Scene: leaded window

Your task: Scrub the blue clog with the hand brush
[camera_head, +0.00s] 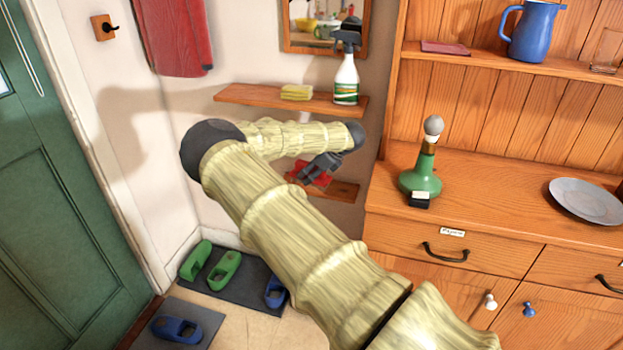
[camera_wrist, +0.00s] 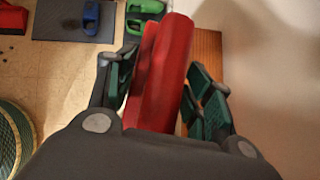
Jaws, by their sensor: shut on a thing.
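My gripper (camera_head: 322,168) is shut on a red block-like thing (camera_head: 311,174), which looks like the hand brush, at the small lower wall shelf. In the wrist view the red thing (camera_wrist: 165,75) stands out between the fingers (camera_wrist: 160,95); its bristles do not show. One blue clog (camera_head: 177,330) lies alone on the front grey mat, and the wrist view shows it too (camera_wrist: 91,17). Another blue clog (camera_head: 275,292) is on the back mat, partly hidden by my arm. The gripper is well above both clogs.
Two green clogs (camera_head: 224,270) share the back mat (camera_head: 245,297). The lower shelf (camera_head: 345,189) is close by the gripper. Above it, an upper shelf (camera_head: 240,95) holds a spray bottle (camera_head: 346,82) and yellow cloth (camera_head: 297,92). A dresser (camera_head: 470,200) stands at right.

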